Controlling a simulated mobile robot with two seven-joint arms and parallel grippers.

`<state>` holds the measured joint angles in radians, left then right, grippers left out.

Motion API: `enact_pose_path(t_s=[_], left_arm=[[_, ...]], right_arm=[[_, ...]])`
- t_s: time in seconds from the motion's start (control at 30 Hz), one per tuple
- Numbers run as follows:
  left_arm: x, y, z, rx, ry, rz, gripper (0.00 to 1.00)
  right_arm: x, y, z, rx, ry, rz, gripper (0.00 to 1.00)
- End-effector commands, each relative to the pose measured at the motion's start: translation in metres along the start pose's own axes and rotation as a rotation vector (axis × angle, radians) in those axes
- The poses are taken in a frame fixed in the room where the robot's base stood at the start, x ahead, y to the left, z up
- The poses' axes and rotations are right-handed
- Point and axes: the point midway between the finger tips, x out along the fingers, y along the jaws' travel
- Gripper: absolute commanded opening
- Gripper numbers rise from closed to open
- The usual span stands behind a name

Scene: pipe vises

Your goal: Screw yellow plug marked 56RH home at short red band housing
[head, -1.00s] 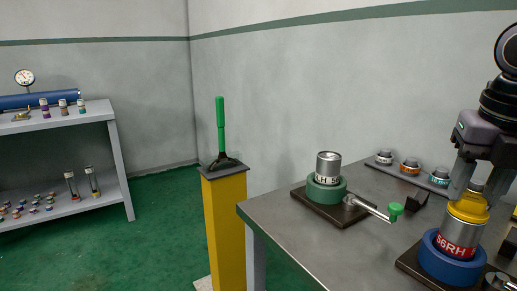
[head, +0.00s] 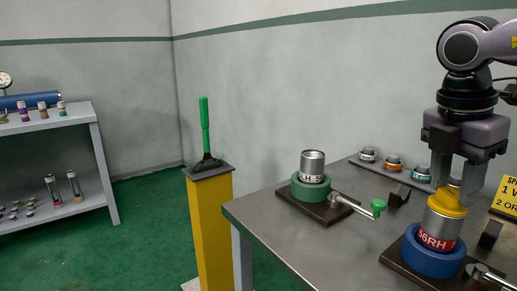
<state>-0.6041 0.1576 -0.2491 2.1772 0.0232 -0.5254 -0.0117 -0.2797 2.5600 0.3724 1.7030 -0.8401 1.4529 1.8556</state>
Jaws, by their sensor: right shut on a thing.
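The short housing with a red band marked 56RH (head: 437,238) stands upright in a blue round vise (head: 431,260) at the right of the table. A yellow plug (head: 447,203) sits on top of this housing. My right gripper (head: 456,187) comes down from above and is shut on the upper part of the yellow plug. The fingers hide part of the plug's top, and how deep its thread sits cannot be seen. My left gripper is not in view.
A green vise (head: 311,192) with a silver housing (head: 313,165) and a green-knobbed handle (head: 377,206) stands left on the table. Several plugs lie on a rack (head: 408,178) behind. A yellow post (head: 211,230) with a green lever stands beside the table.

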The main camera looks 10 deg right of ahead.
Motion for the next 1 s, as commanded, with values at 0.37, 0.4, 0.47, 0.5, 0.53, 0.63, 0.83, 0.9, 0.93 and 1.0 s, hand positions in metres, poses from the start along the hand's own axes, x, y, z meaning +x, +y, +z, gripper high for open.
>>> enact_pose_path(t_s=[0.37,0.4,0.47,0.5,0.53,0.63,0.83,0.9,0.93,1.0], left_arm=[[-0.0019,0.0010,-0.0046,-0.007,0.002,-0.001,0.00],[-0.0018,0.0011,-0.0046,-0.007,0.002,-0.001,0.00],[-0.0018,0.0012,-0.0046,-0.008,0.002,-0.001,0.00],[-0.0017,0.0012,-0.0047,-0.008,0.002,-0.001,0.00],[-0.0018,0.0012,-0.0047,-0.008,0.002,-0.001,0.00],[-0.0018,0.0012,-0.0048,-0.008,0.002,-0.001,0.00],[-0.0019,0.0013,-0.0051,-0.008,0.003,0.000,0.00],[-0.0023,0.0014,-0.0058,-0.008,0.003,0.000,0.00],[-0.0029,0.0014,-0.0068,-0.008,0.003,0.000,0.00],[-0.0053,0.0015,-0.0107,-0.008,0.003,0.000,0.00]], right_arm=[[0.0014,-0.0007,-0.0005,0.273,0.001,-0.060,0.00],[0.0014,-0.0007,-0.0005,0.274,0.001,-0.060,0.00],[0.0015,-0.0007,-0.0005,0.273,0.001,-0.060,0.00],[0.0015,-0.0007,-0.0005,0.272,0.001,-0.060,0.00],[0.0015,-0.0007,-0.0005,0.272,0.001,-0.060,0.00],[0.0014,-0.0007,-0.0004,0.271,0.001,-0.059,0.62],[0.0008,-0.0004,-0.0002,0.271,0.001,-0.057,0.62],[-0.0002,-0.0003,0.0000,0.271,0.001,-0.056,0.62],[-0.0015,-0.0002,0.0003,0.271,0.001,-0.056,0.62],[-0.0067,-0.0001,0.0013,0.271,0.001,-0.055,0.62]])
